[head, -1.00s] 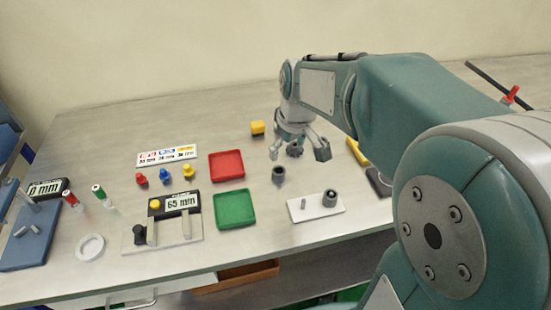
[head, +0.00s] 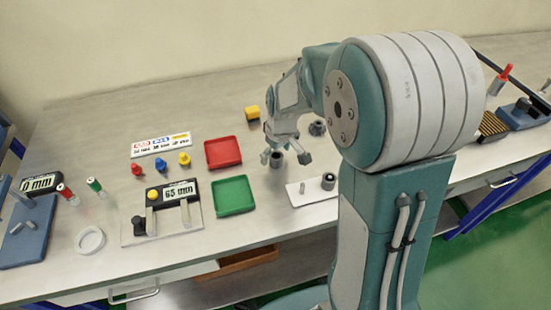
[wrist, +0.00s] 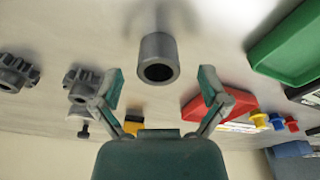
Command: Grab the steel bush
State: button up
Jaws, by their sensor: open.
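The steel bush (head: 276,160) is a dark grey hollow cylinder standing upright on the bench, right of the red and green trays. In the wrist view the bush (wrist: 158,60) shows its open round end, a little beyond the fingertips and roughly centred between them. My gripper (head: 286,158) is open over the bush, with its fingers pointing down on either side of it. The fingers (wrist: 160,76) look spread wider than the bush, with a gap on both sides. I see no contact, and the gripper is empty.
A grey toothed part (head: 317,128) stands just behind right. A white plate (head: 300,193) with a pin and a grey ring part is close in front. Two toothed parts show in the wrist view (wrist: 82,80).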

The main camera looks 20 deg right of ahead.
jog(key=shift+w+f, duration=0.1)
jog(key=shift+f, duration=0.45)
grip_shut()
jog(key=shift+r, duration=0.1)
